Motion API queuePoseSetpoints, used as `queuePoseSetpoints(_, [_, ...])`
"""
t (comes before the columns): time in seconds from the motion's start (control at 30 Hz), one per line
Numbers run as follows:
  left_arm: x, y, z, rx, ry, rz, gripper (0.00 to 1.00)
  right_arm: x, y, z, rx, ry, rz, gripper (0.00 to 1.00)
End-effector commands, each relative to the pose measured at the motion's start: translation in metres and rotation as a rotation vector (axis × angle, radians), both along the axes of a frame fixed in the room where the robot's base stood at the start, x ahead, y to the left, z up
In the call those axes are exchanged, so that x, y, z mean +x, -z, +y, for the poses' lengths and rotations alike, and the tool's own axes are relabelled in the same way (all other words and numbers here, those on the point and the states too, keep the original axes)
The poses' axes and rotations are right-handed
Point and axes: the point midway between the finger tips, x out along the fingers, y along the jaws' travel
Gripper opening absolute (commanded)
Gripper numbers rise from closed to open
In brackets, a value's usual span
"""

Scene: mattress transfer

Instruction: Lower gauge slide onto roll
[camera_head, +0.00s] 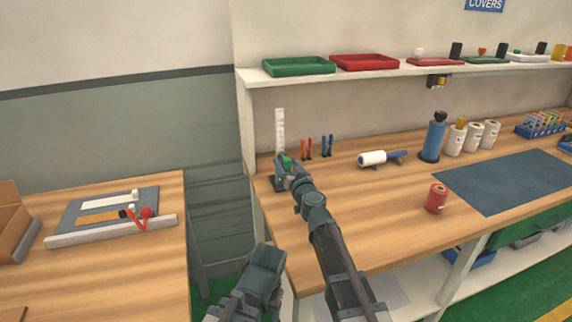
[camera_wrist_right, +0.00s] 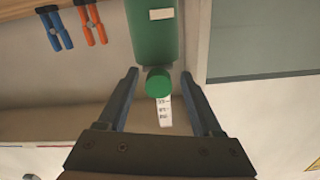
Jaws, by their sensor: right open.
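The gauge has an upright white scale (camera_head: 280,128) on a dark base (camera_head: 277,184) at the back left of the workbench. My right gripper (camera_head: 285,165) is at the gauge and partly hides it. In the right wrist view, the gripper (camera_wrist_right: 161,88) is open, its fingers on either side of the slide's round green knob (camera_wrist_right: 158,83). I cannot tell whether they touch it. The green roll (camera_wrist_right: 152,30) is beyond the knob, close to it. I cannot tell from this angle whether slide and roll touch. My left gripper's fingers do not show.
Orange and blue pliers (camera_head: 327,146) stand right of the gauge. A shelf (camera_head: 400,69) runs above. The bench front is largely clear.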

Motion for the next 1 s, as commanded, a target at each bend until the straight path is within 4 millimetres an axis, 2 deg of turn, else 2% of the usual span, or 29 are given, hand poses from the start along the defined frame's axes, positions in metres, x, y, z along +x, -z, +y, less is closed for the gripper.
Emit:
queuePoseSetpoints(0.27, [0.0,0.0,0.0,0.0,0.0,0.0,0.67,-0.035,0.0,-0.011,0.0,0.0,0.0,0.67])
queuePoseSetpoints(0.63, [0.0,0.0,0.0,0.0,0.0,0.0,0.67,-0.113,0.0,-0.034,0.0,-0.002,0.001,0.67])
queuePoseSetpoints(0.8, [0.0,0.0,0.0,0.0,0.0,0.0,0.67,-0.127,0.0,-0.039,0.001,-0.004,0.001,0.67])
queuePoseSetpoints(1.0, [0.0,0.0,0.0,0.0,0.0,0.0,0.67,-0.129,0.0,-0.04,0.001,-0.004,0.001,0.67])
